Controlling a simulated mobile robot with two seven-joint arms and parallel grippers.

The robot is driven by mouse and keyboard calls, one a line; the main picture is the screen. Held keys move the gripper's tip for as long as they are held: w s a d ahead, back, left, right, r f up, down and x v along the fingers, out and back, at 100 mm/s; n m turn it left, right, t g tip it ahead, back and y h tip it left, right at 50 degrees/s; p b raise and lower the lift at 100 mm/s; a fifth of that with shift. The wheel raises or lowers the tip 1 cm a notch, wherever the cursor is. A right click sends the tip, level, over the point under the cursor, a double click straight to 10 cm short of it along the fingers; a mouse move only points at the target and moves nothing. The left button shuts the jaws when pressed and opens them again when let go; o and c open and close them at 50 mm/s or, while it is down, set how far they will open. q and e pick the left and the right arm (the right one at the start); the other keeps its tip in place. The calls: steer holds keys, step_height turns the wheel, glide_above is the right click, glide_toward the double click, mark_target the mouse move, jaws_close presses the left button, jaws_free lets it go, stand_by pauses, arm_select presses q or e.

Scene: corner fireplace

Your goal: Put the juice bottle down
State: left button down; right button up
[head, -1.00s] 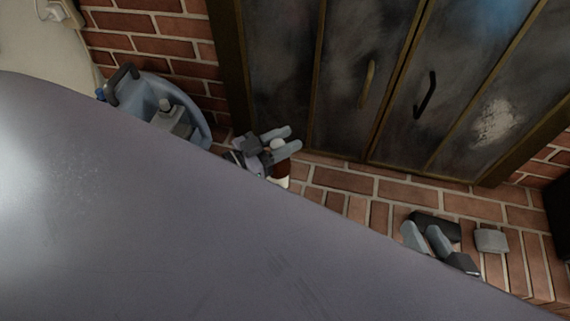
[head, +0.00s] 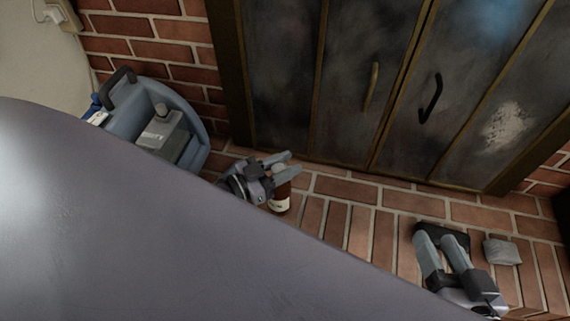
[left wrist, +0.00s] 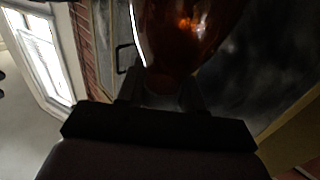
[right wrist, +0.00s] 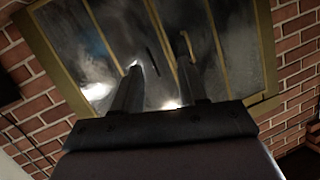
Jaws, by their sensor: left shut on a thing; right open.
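The juice bottle (head: 281,198) is brown-red with a pale label and a whitish cap. In the head view it stands about upright over the brick hearth, in front of the metal doors. My left gripper (head: 285,166) is shut on its upper part. Whether the bottle's base touches the bricks I cannot tell. In the left wrist view the bottle (left wrist: 185,35) fills the space between the fingers as amber, see-through material. My right gripper (head: 440,236) is open and empty over the hearth at the right; its fingers (right wrist: 160,88) show apart in the right wrist view.
A blue caddy (head: 197,128) holding a grey bottle (head: 160,133) stands left of my left gripper. A grey block (head: 502,251) and a dark object lie by my right gripper. The brick hearth (head: 350,205) between the grippers is clear. The fireplace doors (head: 345,80) are shut.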

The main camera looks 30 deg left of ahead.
arm_select(q)
steer(key=c, duration=0.7)
jaws_free()
steer(key=shift+r, duration=0.1)
arm_select(e)
steer(key=shift+r, duration=0.1)
arm_select(q)
steer(key=shift+s+a+p, duration=0.1)
steer(key=shift+s+p, duration=0.1)
steer(key=shift+p, duration=0.1)
steer(key=shift+p+v, duration=1.4)
steer(key=shift+v, duration=4.4)
arm_select(e)
steer(key=shift+a+m+g, duration=0.3)
steer(key=shift+a+g, duration=0.15)
steer(key=shift+g, duration=0.05)
